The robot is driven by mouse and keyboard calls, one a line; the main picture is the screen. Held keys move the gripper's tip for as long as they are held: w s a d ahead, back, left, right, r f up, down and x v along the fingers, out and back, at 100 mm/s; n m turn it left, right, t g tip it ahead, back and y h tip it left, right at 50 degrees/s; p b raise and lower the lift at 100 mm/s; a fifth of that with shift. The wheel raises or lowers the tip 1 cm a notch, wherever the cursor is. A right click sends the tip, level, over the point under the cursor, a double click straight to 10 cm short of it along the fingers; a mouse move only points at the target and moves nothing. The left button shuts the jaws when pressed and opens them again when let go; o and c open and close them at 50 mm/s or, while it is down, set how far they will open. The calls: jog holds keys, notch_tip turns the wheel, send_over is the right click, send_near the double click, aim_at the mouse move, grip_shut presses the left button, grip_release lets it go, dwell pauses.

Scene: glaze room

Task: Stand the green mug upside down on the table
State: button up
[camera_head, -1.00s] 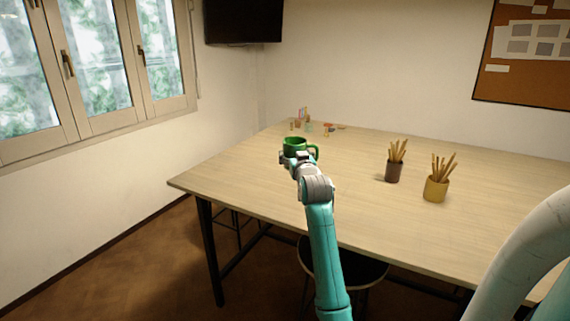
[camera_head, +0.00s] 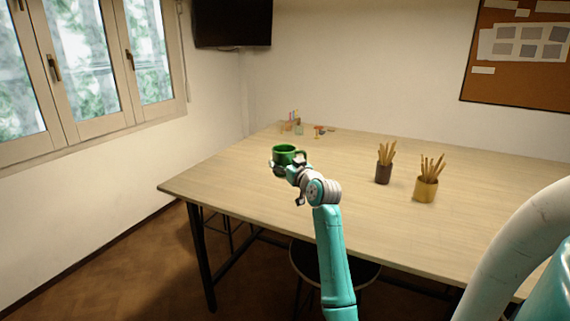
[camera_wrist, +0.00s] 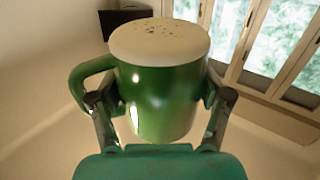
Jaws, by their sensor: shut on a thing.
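The green mug (camera_head: 284,149) is in my gripper (camera_head: 285,167), mouth up, with its dark opening at the top and its handle to the right in the head view. In the wrist view the mug (camera_wrist: 165,100) fills the middle, with a finger on each side of its wall. My gripper (camera_wrist: 160,102) is shut on it. The mug's pale, speckled base points to the picture's top there, and the handle is at the left. The mug is held over the wooden table (camera_head: 240,195), towards its left part; its exact height is hard to tell.
A dark cup (camera_head: 383,174) and a yellow cup (camera_head: 426,190), both with wooden sticks, stand to the right. Small coloured items (camera_head: 318,131) lie at the far corner. The table between is clear. A stool (camera_head: 335,270) is under the near edge.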

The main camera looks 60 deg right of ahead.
jog(key=shift+s+a+r+n+t+y, duration=0.2)
jog(key=shift+r+n+t+y, duration=0.45)
jog(key=shift+y, duration=0.35)
jog(key=shift+s+a+r+n+t+y, duration=0.15)
jog(key=shift+r+n+t+y, duration=0.25)
jog(key=shift+n+y, duration=0.5)
jog(key=shift+f+y, duration=0.3)
jog(key=shift+f, duration=0.65)
jog(key=shift+m, duration=0.25)
